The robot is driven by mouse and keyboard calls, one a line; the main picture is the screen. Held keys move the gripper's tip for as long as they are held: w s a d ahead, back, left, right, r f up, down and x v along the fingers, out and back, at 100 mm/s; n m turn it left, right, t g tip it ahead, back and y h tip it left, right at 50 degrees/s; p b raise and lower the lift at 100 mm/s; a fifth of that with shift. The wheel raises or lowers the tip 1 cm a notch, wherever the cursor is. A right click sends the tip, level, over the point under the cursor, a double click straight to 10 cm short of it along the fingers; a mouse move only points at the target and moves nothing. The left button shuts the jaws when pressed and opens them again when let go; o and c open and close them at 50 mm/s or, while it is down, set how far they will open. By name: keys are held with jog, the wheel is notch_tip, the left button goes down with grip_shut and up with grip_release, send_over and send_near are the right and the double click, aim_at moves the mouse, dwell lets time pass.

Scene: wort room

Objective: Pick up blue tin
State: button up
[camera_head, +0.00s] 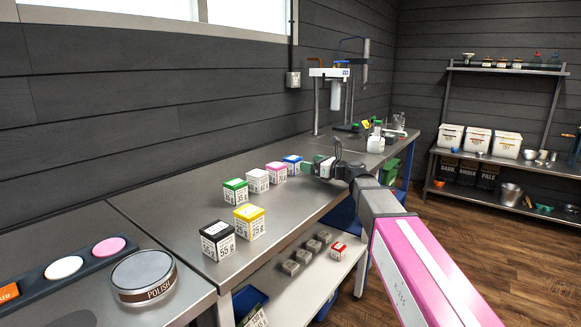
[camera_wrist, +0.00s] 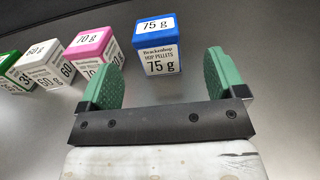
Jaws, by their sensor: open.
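The blue tin (camera_wrist: 158,47) is a white box with a blue lid, marked 75 g, and stands upright on the steel bench. In the head view the blue tin (camera_head: 292,162) is at the far end of the row of tins, just left of my gripper (camera_head: 313,169). In the wrist view my gripper (camera_wrist: 162,83) is open with green pads. The blue tin is ahead of the pads, roughly between them in the picture, and nothing is held.
A pink-lidded tin (camera_wrist: 91,50) stands left of the blue tin, then a white tin (camera_wrist: 41,64) and a green-lidded tin (camera_wrist: 8,70). Black (camera_head: 217,239) and yellow (camera_head: 249,221) tins stand nearer. A polish tin (camera_head: 144,276) is at front left. The bench (camera_head: 170,210) has bare steel around them.

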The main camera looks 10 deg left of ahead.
aim_at(292, 157)
jog(key=x, duration=0.9)
jog(key=shift+s+a+f, duration=0.15)
jog(key=shift+s+a, duration=0.1)
jog(key=c, duration=1.1)
